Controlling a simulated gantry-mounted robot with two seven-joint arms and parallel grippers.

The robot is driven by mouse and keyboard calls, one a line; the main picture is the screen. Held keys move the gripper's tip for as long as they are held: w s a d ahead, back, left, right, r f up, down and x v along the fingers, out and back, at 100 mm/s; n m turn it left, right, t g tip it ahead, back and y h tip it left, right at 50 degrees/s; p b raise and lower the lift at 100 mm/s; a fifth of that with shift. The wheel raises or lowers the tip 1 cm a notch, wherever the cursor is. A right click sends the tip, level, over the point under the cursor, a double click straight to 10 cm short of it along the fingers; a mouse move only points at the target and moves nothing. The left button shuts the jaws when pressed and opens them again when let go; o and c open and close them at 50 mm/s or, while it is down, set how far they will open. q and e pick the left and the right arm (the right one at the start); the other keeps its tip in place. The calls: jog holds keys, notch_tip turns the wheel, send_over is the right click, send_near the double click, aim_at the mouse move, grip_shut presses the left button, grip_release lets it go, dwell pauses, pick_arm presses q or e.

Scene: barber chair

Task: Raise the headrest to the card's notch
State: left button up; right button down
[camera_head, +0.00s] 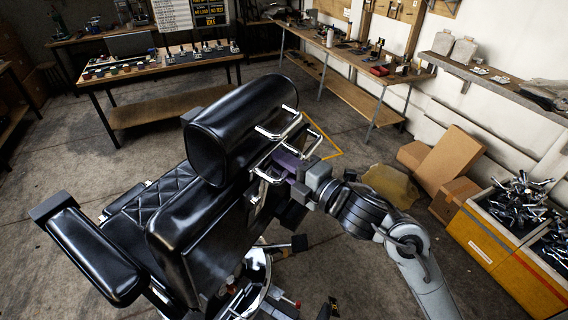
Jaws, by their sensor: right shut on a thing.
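The black padded headrest (240,125) is a large cylinder at the top of the black barber chair's backrest (195,235). Chrome loop handles (283,131) stick out from its rear side. My right gripper (284,172) reaches in from the right, behind the headrest. It is shut at the lower chrome handle (265,177), beside a purple part; its fingertips are partly hidden there. The notches on the headrest post cannot be made out. A dark sign with yellow writing (210,12) hangs at the back; whether it is the card is unclear. My left gripper is not in view.
A wooden table (150,72) with rows of tools stands behind the chair. A long workbench (350,62) runs along the right wall. Cardboard boxes (447,160) and yellow bins of metal parts (510,255) stand at right. Floor between chair and tables is clear.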

aim_at(291, 128)
jog(key=r+p, duration=0.2)
jog(key=r, duration=0.1)
jog(key=d+r+p, duration=0.1)
jog(key=r, duration=0.2)
jog(key=s+r+p, duration=0.1)
jog(key=r+p, duration=0.1)
jog(key=r, duration=0.2)
jog(key=shift+d+p, duration=0.3)
jog(key=shift+d, duration=0.05)
jog(key=shift+f, duration=0.1)
jog(key=c, duration=1.2)
grip_release()
jog(key=shift+f, duration=0.1)
jog(key=shift+o, duration=0.5)
jog(key=shift+f, duration=0.2)
